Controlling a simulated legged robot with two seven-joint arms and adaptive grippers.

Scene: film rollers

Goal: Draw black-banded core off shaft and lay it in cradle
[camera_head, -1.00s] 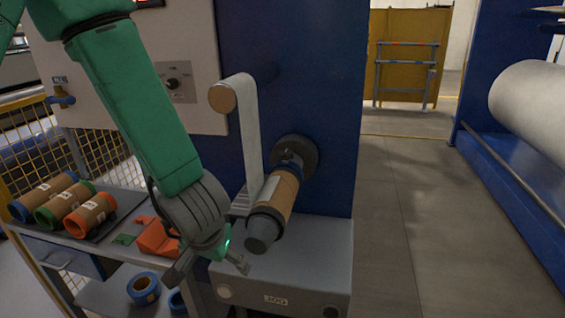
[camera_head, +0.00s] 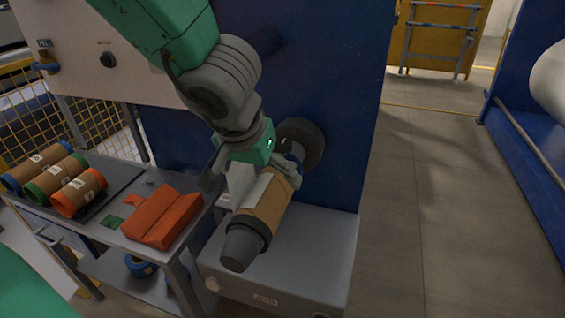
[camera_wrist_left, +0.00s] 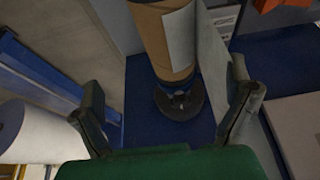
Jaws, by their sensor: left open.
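The black-banded core (camera_head: 266,208) is a brown cardboard tube with a dark ring near its front end and a pale patch on top. It sits on the shaft, whose dark grey tapered tip (camera_head: 242,249) sticks out toward me. My left gripper (camera_head: 248,178) is open above the core, toward its back half. In the left wrist view the core (camera_wrist_left: 163,40) lies between the spread fingers (camera_wrist_left: 166,80), with no clear contact. The orange cradle (camera_head: 162,218) is an empty grooved block on the cart to the left. My right gripper is not in view.
Brown cores with blue, green and orange ends (camera_head: 60,182) lie on the cart's left side. The dark blue machine wall (camera_head: 345,120) stands behind the shaft, with a grey box (camera_head: 310,262) below it. Open floor (camera_head: 440,220) lies to the right.

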